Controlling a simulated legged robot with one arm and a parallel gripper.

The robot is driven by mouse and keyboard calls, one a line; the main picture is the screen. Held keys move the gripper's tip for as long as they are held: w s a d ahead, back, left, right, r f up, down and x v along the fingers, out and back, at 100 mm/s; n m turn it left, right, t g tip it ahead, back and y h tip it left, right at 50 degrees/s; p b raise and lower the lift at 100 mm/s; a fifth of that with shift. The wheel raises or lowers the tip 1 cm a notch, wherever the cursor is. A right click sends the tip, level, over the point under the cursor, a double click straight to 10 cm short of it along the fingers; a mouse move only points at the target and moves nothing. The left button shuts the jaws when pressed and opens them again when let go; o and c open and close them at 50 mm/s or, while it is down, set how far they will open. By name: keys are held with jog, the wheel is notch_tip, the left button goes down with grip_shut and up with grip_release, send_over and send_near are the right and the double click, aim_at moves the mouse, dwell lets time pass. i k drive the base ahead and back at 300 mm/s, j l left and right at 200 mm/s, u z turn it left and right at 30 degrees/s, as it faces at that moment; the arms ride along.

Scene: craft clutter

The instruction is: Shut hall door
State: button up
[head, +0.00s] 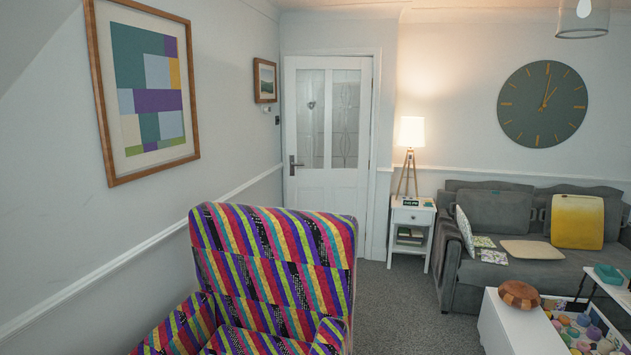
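The hall door (328,178) is white with two tall patterned glass panes, in the far corner of the room. Its dark handle (292,165) is on the left side. The door fills its white frame (377,130) and looks flush or nearly so; I cannot tell whether it is fully shut. Its lower left part is hidden behind the striped armchair. My gripper is not in view.
A colourful striped armchair (275,255) stands close in front, between me and the door. Grey carpet (400,310) is open to its right. A white side table (411,218) with a lamp, a grey sofa (475,270) and a white storage table (515,330) stand farther right.

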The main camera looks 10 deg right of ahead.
aim_at(327, 187)
jog(key=i+l+z, duration=0.2)
jog(key=l, duration=0.25)
jog(key=i+l+z, duration=0.2)
jog(key=l, duration=0.25)
jog(key=i+l+z, duration=0.15)
jog(key=i+l, duration=0.3)
jog(key=i, duration=0.5)
jog(key=i+l, duration=0.15)
jog(key=i, duration=0.5)
jog(key=i+l+u, duration=0.1)
jog(key=i, duration=0.5)
jog(key=i+u, duration=0.1)
jog(key=i, duration=0.55)
jog(key=i+u, duration=0.15)
jog(key=i, duration=0.45)
jog(key=i+l+u, duration=0.1)
jog(key=i, duration=0.55)
jog(key=i+u, duration=0.4)
jog(key=i, duration=1.7)
jog(key=i+j+z, duration=0.15)
jog(key=i, duration=0.4)
jog(key=i+j+z, duration=0.15)
jog(key=i, duration=0.35)
